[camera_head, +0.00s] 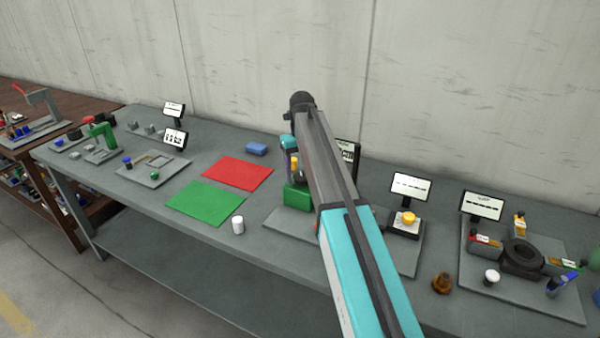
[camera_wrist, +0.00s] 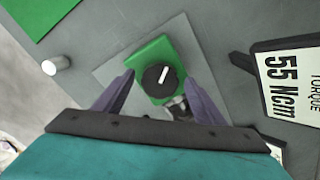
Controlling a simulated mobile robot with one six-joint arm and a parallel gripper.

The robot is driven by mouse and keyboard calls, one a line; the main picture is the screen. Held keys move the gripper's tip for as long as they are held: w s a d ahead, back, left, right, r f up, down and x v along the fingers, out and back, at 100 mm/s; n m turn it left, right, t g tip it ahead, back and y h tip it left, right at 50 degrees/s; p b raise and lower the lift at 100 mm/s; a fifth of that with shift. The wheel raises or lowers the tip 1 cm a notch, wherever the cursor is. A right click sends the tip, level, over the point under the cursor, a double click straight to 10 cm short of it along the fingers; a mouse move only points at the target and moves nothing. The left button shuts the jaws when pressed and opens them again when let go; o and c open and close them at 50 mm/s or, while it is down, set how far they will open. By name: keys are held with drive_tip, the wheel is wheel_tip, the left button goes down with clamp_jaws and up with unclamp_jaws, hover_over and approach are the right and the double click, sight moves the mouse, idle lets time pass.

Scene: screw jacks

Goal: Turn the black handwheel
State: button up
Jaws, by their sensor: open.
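The black handwheel (camera_wrist: 153,79) is a round knob with a white line across its top. It sits on a green block (camera_wrist: 180,58) on a grey base plate (camera_wrist: 112,66). My gripper (camera_wrist: 158,73) is open, seen from above, with one purple finger on each side of the handwheel in the picture. Gaps show between both fingers and the wheel; I cannot tell how far above it they are. A metallic part beside the wheel is partly hidden by the right finger.
A display reading "TORQUE 55 Ncm" (camera_wrist: 292,80) stands right of the block. A white cylinder (camera_head: 238,225) stands to the left, near green (camera_head: 205,203) and red (camera_head: 238,173) mats. Right of my arm are a yellow-button device (camera_head: 406,220) and a plate with a black ring (camera_head: 522,255).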

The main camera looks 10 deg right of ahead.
sight(301, 175)
wheel_tip(301, 175, up, 14)
drive_tip(key=b, duration=0.3)
idle(0.5)
drive_tip(key=shift+f, duration=0.1)
